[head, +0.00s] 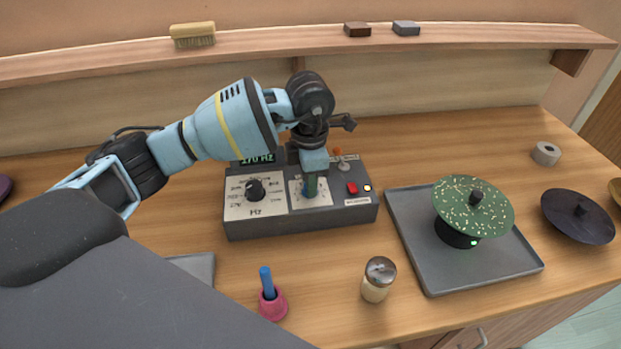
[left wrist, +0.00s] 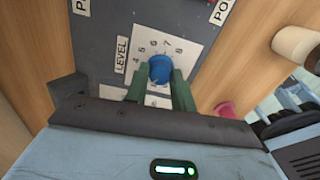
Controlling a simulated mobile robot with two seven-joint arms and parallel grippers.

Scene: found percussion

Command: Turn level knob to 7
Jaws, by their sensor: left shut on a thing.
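The blue level knob (left wrist: 160,69) sits on a white dial plate (left wrist: 192,48) marked LEVEL, with numbers from 4 to 8 readable around its far side. I cannot make out a pointer on the knob. My left gripper (left wrist: 160,86) has its green fingers on either side of the knob and is shut on it. In the head view my left gripper (head: 311,184) comes down from above onto the control box (head: 290,222) and hides much of the level dial. My right gripper is not in view.
The box also has a black Hz knob (head: 255,189), a red switch (head: 352,188) and a small lever (head: 337,153). A grey tray (head: 420,262) at right holds a speckled green disc (head: 455,200). A shaker (head: 379,279) and a pink-based blue-handled item (head: 271,302) stand in front.

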